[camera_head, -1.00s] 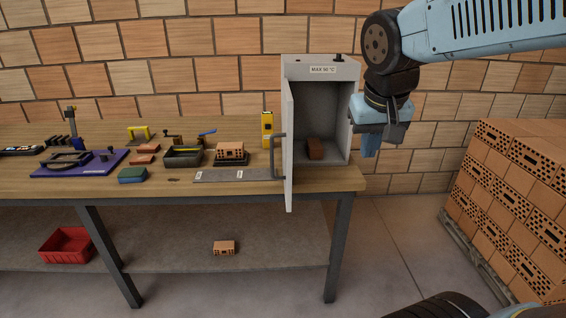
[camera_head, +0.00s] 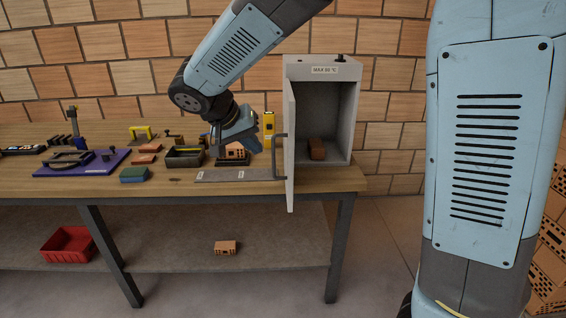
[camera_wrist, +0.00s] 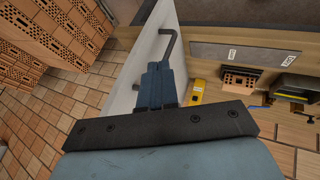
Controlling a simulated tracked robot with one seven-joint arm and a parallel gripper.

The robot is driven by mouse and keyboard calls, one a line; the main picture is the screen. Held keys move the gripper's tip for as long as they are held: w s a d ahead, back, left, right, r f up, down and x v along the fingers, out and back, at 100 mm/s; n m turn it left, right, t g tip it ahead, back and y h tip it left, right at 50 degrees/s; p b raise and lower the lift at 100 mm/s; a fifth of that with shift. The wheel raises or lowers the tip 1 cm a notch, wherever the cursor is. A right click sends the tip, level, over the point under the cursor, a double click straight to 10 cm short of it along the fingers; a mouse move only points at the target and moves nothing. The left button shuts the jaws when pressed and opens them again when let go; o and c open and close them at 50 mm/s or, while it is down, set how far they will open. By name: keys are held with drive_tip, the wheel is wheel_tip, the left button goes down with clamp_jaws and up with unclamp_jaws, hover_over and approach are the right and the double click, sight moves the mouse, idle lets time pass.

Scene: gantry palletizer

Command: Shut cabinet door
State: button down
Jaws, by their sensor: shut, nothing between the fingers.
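The small grey cabinet (camera_head: 352,110) stands on the right end of the workbench. Its door (camera_head: 290,185) is open, swung out towards the front edge from the left side, with the interior in plain sight. A bent grey handle (camera_head: 276,158) is on the door's left face. My gripper (camera_head: 254,146) is shut and empty, left of the door near the handle. In the wrist view the shut fingers (camera_wrist: 160,78) lie in front of the pale door (camera_wrist: 126,88) and the handle (camera_wrist: 172,42). I cannot tell whether they touch.
A red bin (camera_head: 68,244) is on the lower shelf. A brick stack (camera_wrist: 38,40) shows in the wrist view.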

drive_tip(key=w+d+f, duration=0.4)
drive_tip(key=d+f, duration=0.4)
drive_tip(key=shift+d, duration=0.2)
idle(0.6)
